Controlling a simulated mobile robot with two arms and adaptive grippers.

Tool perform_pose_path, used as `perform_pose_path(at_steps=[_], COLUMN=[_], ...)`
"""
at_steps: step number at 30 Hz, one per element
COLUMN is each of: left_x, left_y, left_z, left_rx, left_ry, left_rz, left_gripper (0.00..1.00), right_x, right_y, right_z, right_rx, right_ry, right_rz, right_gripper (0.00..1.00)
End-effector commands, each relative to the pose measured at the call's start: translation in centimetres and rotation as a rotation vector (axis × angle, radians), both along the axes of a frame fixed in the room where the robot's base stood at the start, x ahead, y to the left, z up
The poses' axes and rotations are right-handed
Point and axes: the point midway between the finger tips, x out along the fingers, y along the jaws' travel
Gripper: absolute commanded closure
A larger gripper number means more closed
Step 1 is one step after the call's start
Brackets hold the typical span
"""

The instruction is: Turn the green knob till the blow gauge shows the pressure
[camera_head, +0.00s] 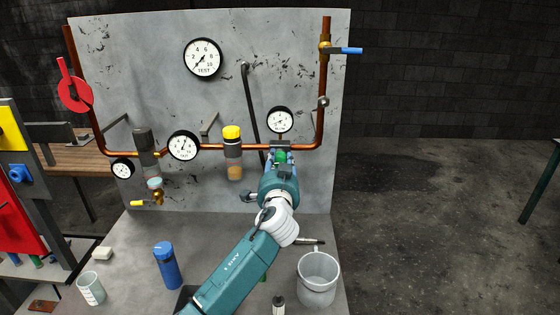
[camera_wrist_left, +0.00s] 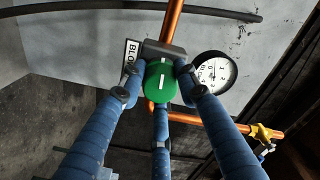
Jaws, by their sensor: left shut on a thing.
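The green knob (camera_wrist_left: 161,84) with a white mark line sits below a grey valve body on the copper pipe. My left gripper (camera_wrist_left: 160,92) has its blue fingers closed around the knob. In the head view the left arm reaches up to the panel, and the left gripper (camera_head: 281,158) mostly covers the green knob (camera_head: 281,155). The blow gauge (camera_head: 280,120) is a round white dial just above it. My right gripper is not in view.
The grey panel (camera_head: 215,110) also carries a TEST gauge (camera_head: 203,59), two other gauges, a yellow-topped regulator (camera_head: 233,150) and a blue-handled valve (camera_head: 345,50).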

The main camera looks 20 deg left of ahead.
Motion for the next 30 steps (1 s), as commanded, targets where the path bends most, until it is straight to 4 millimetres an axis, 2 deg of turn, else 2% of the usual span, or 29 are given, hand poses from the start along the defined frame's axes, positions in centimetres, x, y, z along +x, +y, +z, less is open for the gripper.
perform_pose_path(at_steps=[1,10,26,27,29,30], left_x=[-0.06,-0.06,-0.06,-0.06,-0.06,-0.05], left_y=[0.09,0.10,0.12,0.12,0.11,0.09], left_z=[-0.48,-0.56,-0.64,-0.64,-0.60,-0.54], left_rx=[0.023,0.123,0.141,0.141,0.141,0.141], left_ry=[0.017,0.046,0.052,0.052,0.051,0.050], left_rz=[0.003,0.003,0.003,0.003,0.003,0.002], left_gripper=[0.94,0.94,0.94,0.60,0.49,0.49], right_x=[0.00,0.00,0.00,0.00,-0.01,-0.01], right_y=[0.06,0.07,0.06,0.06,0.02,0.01], right_z=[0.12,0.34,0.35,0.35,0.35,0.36], right_rx=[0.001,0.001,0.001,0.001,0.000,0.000], right_ry=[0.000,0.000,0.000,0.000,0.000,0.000], right_rz=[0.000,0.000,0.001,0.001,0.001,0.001], right_gripper=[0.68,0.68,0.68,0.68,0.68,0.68])
